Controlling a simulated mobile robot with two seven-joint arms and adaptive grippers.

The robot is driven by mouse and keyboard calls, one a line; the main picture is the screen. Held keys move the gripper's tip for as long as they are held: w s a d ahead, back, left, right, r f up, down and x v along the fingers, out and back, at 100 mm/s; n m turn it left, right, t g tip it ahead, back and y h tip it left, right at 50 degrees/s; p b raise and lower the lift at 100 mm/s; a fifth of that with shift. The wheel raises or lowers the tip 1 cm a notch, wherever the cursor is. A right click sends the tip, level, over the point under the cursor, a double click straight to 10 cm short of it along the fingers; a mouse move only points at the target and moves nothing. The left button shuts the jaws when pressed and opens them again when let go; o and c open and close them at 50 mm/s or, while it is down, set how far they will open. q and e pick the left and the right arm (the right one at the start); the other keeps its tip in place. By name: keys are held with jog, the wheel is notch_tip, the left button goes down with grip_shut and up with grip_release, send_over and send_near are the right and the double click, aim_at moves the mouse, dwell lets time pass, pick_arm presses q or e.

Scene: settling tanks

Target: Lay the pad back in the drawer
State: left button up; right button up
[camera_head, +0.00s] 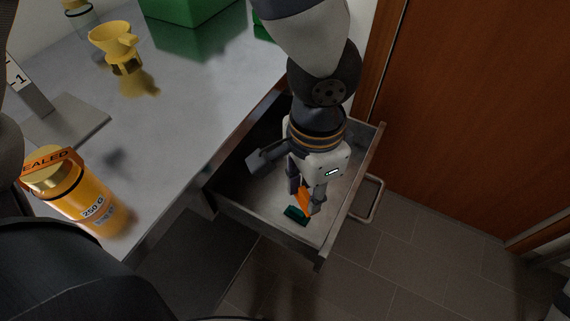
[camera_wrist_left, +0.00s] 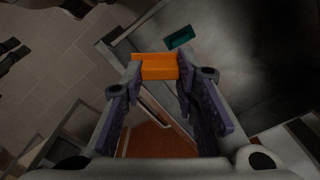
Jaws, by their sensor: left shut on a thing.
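My left gripper (camera_head: 305,200) reaches down into the open drawer (camera_head: 268,224) from above. It is shut on an orange block (camera_head: 304,203), which looks like the pad. In the left wrist view the orange block (camera_wrist_left: 157,66) sits between the tips of my left gripper (camera_wrist_left: 160,80). The drawer's grey floor shows behind it. A small dark green piece (camera_head: 296,215) lies in the drawer close to the held block. It also shows in the left wrist view (camera_wrist_left: 180,37), apart from the block. The gap between block and drawer floor is hard to judge. My right gripper is not in view.
The grey worktop (camera_head: 190,110) left of the drawer holds an orange bottle (camera_head: 80,197), a yellow funnel-like piece (camera_head: 117,45), a sign stand (camera_head: 62,125) and a green box (camera_head: 187,10). A brown wooden panel (camera_head: 480,110) stands at the right. The drawer has a loop handle (camera_head: 373,200).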

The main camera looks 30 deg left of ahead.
pick_arm(q)
jog(key=shift+s+d+m, duration=0.4)
jog(key=shift+d+m, duration=0.2)
jog(key=shift+d+f+m, duration=0.2)
jog(key=shift+d+m, duration=0.05)
jog(key=shift+m, duration=0.05)
jog(key=w+a+f+b, duration=0.1)
jog(key=w+f, duration=0.2)
jog(key=w, duration=0.1)
jog(key=w+a+f+b, duration=0.1)
jog(key=w+f, duration=0.2)
jog(key=w, duration=0.1)
jog(key=w+a+f+b, duration=0.1)
jog(key=w+f, duration=0.2)
jog(key=w, duration=0.1)
jog(key=shift+f, duration=0.1)
jog(key=shift+w+f, duration=0.3)
jog(key=shift+f, duration=0.05)
jog(key=shift+w+a+f+b, duration=0.15)
jog(key=shift+f+b, duration=0.25)
jog(key=shift+f, duration=1.15)
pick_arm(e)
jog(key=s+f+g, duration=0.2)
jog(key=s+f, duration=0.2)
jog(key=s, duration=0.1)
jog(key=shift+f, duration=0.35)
pick_arm(q)
jog(key=shift+f, duration=0.15)
jog(key=o, duration=1)
jog(key=shift+c, duration=0.2)
